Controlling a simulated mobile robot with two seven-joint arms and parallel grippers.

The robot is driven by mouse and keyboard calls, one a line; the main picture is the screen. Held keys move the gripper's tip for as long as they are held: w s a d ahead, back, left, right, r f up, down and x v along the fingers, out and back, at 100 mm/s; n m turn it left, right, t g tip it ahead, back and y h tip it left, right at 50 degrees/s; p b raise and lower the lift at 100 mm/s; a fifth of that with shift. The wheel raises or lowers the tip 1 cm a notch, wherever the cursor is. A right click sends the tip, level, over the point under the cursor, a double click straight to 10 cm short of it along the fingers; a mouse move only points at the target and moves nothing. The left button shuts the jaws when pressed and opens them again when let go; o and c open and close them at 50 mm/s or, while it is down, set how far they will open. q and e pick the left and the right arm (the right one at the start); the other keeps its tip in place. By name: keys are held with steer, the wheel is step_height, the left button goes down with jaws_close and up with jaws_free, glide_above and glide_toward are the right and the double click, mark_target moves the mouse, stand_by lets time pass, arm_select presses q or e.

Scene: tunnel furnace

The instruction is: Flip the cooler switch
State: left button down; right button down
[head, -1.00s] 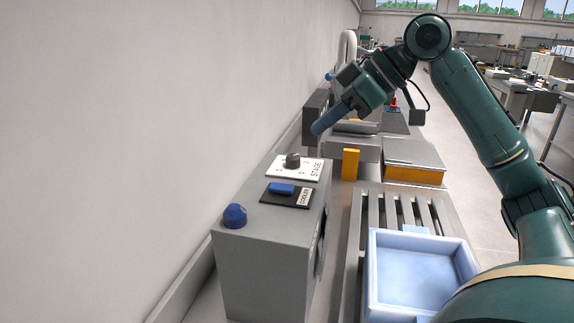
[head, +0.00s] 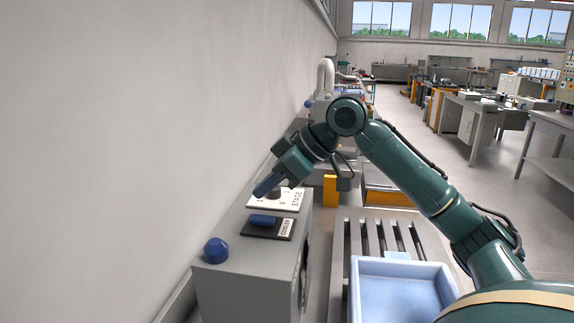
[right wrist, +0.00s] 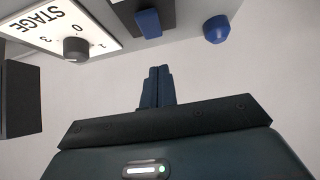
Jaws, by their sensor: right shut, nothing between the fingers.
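The cooler switch is a blue rocker (head: 264,220) on a black plate marked COOLER (head: 285,232), on top of a grey control box (head: 238,279). In the right wrist view the blue rocker (right wrist: 148,23) shows at the top, beyond the fingertips. My right gripper (head: 262,189) is shut and empty, its blue fingers above the box on the wall side, by the STAGE plate and apart from the rocker. The shut fingers also show in the right wrist view (right wrist: 159,70). Which way the rocker is tilted is hard to tell. My left gripper is not in view.
A white STAGE plate (head: 290,202) with a dark knob (head: 273,194) lies just behind the switch. A blue dome button (head: 215,250) sits at the box's near corner. A light blue tray (head: 400,270) stands on rollers to the right. The wall (head: 120,150) is close on the left.

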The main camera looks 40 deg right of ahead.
mark_target(252, 217)
step_height(252, 217, down, 3)
steer(key=shift+w+a+r, duration=0.1)
steer(key=shift+a, duration=0.05)
steer(key=shift+f, duration=0.75)
steer(key=shift+f, duration=0.15)
steer(key=shift+w+a+f, duration=0.1)
steer(key=shift+w, duration=0.05)
